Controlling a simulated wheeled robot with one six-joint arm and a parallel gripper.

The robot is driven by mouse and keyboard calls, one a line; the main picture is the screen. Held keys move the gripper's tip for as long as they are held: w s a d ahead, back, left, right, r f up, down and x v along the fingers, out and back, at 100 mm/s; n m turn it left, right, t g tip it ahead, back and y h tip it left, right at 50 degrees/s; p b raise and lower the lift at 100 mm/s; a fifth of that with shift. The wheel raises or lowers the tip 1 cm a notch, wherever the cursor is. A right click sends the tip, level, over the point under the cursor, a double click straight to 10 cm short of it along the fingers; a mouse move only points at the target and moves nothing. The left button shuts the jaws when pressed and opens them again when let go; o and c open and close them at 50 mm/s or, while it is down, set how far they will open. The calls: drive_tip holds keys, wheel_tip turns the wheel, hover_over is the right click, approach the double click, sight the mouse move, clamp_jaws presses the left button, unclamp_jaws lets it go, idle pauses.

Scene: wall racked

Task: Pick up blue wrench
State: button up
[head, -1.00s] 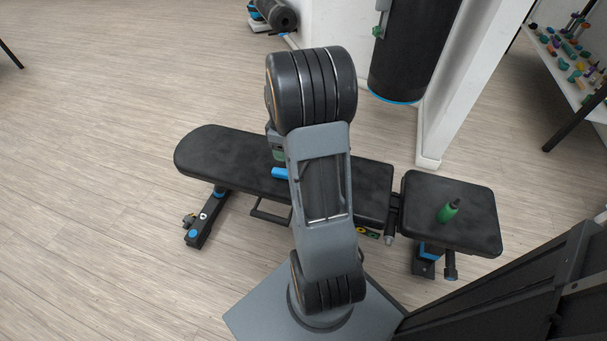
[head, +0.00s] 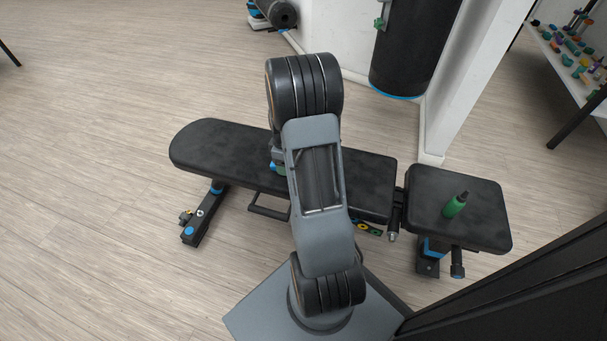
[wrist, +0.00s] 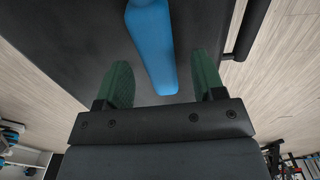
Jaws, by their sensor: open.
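The blue wrench (wrist: 150,45) shows in the wrist view as a smooth blue bar lying along the black bench pad (wrist: 85,45). Its near end appears between my two green fingers, close to the palm. Its far end is cut off by the top of the picture. My gripper (wrist: 161,62) is open, with one finger on each side of the wrench and a visible gap on both sides. I cannot tell how far the fingertips are above the pad. In the head view my arm hides most of the wrench and the gripper, over the long bench pad (head: 225,155).
A black punching bag (head: 410,50) hangs behind by a white wall edge (head: 470,90). A shelf of small coloured items (head: 578,60) is at top right.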

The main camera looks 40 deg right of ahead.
wheel_tip(320, 180, down, 2)
drive_tip(key=shift+f, duration=0.2)
drive_tip(key=shift+c, duration=0.3)
clamp_jaws()
drive_tip(key=shift+r, duration=0.15)
